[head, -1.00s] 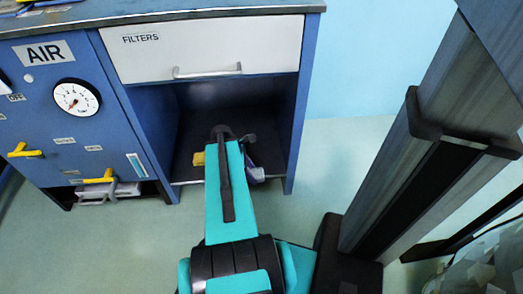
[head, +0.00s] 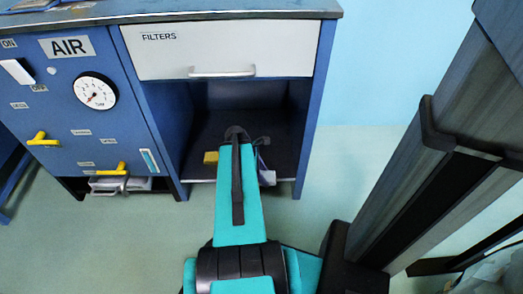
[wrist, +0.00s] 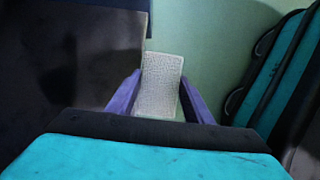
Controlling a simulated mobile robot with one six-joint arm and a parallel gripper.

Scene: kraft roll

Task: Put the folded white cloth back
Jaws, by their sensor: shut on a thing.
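The folded white cloth (wrist: 161,82) is a pale, textured, flat piece held upright between the two purple fingers of my gripper (wrist: 158,100) in the wrist view. My gripper is shut on it. In the head view a small pale patch, apparently the cloth (head: 267,178), shows just right of my teal arm, in front of the open compartment (head: 200,130) under the FILTERS drawer. My arm hides most of the gripper there. The FILTERS drawer (head: 225,52) is shut.
A yellow object (head: 211,157) sits in the compartment, left of my arm. The blue AIR panel (head: 75,110) with a gauge (head: 95,92) and yellow valve handles is at left. A grey tray (head: 120,184) is low beneath it.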

